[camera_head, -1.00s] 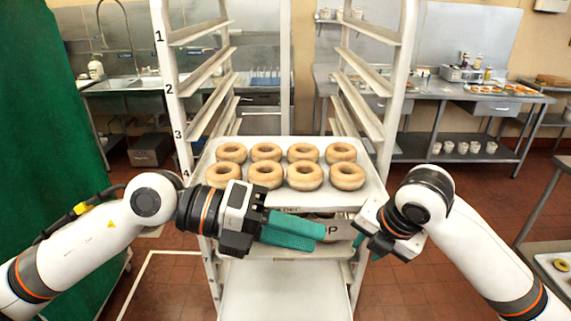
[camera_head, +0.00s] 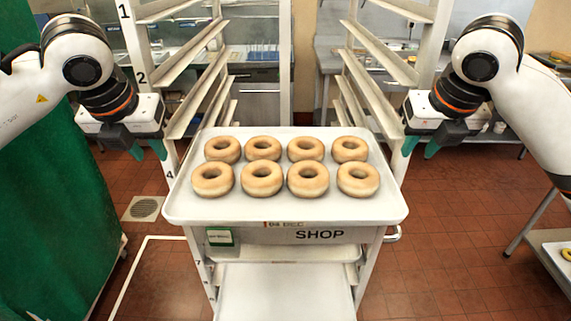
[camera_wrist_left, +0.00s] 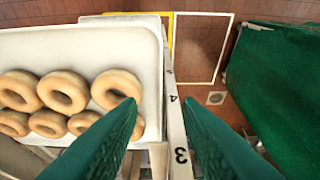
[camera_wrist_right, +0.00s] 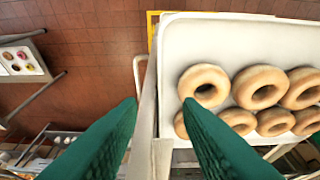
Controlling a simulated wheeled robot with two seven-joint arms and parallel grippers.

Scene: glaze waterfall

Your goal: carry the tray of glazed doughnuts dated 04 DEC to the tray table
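A white tray (camera_head: 285,208) with several glazed ring doughnuts (camera_head: 262,178) sits in the rack around level 4. Its front edge carries a small label (camera_head: 283,223), too small to read surely. My left gripper (camera_head: 150,153) is open beside the tray's left side, and my right gripper (camera_head: 419,151) is open beside its right side. Both are empty. In the left wrist view, the tray (camera_wrist_left: 152,40) is left of the fingers and a rack post lies between them. In the right wrist view, the tray's edge (camera_wrist_right: 168,70) lies between the fingertips. The tray table cannot be made out for certain.
The white rack (camera_head: 178,105) has empty runners above the tray. A SHOP sign (camera_head: 318,235) and a green label (camera_head: 219,237) are under the tray's front. A green curtain (camera_head: 60,215) hangs at left. A table (camera_head: 553,262) with a doughnut stands at right. Red floor is open between.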

